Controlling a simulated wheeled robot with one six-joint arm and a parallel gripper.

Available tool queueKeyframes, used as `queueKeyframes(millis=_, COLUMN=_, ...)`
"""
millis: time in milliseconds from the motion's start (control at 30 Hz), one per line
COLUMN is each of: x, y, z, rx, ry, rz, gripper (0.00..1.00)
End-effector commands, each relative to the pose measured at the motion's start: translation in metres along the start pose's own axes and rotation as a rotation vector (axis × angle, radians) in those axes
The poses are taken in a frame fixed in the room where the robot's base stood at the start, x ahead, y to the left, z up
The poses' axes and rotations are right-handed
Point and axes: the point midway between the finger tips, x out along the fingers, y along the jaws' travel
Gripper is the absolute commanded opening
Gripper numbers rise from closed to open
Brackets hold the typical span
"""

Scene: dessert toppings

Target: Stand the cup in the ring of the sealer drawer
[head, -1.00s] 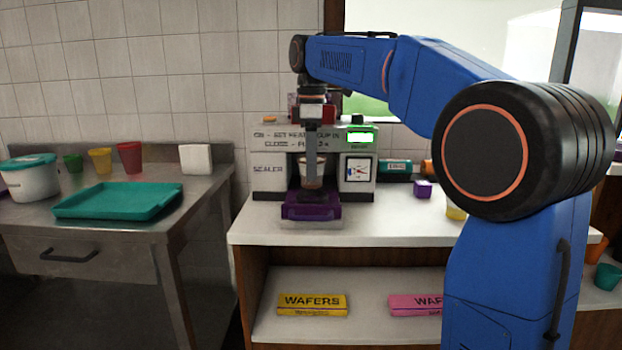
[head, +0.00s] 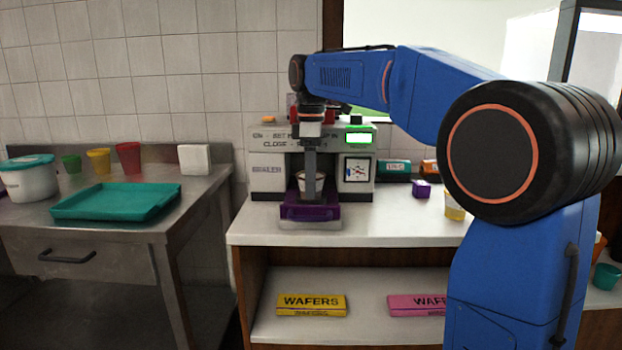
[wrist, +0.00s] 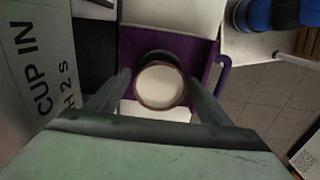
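The cup (head: 322,184), pale with a brownish rim and white contents, stands in the purple sealer drawer (head: 310,212), which is pulled out of the sealer (head: 266,182). In the wrist view the cup (wrist: 161,88) looks upright, with a dark opening of the drawer (wrist: 205,60) around its far side. How deep it sits in the ring is hidden. My gripper (head: 311,192) points down over the drawer. In the wrist view its fingers (wrist: 160,82) are spread on either side of the cup, with gaps showing.
The sealer has a lit green screen (head: 358,137) and a dial. A small purple block (head: 421,188) and a yellowish cup (head: 454,208) stand on the counter to the right. A teal tray (head: 115,201) lies on the steel table at left. The counter front is clear.

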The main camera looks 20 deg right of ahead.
Motion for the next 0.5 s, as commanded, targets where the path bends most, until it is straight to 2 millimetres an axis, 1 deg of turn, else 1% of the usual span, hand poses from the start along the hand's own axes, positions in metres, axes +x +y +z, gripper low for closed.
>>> queueKeyframes(millis=167, x=-0.003, y=0.0, z=0.0, rx=0.0, ry=0.0, rz=0.001, gripper=0.74)
queueKeyframes(millis=267, x=-0.011, y=0.001, z=0.0, rx=0.0, ry=0.001, rz=0.002, gripper=0.74)
queueKeyframes(millis=367, x=-0.026, y=0.001, z=-0.001, rx=0.0, ry=0.001, rz=0.003, gripper=0.74)
queueKeyframes(millis=500, x=-0.053, y=0.001, z=-0.001, rx=0.0, ry=0.002, rz=0.003, gripper=0.74)
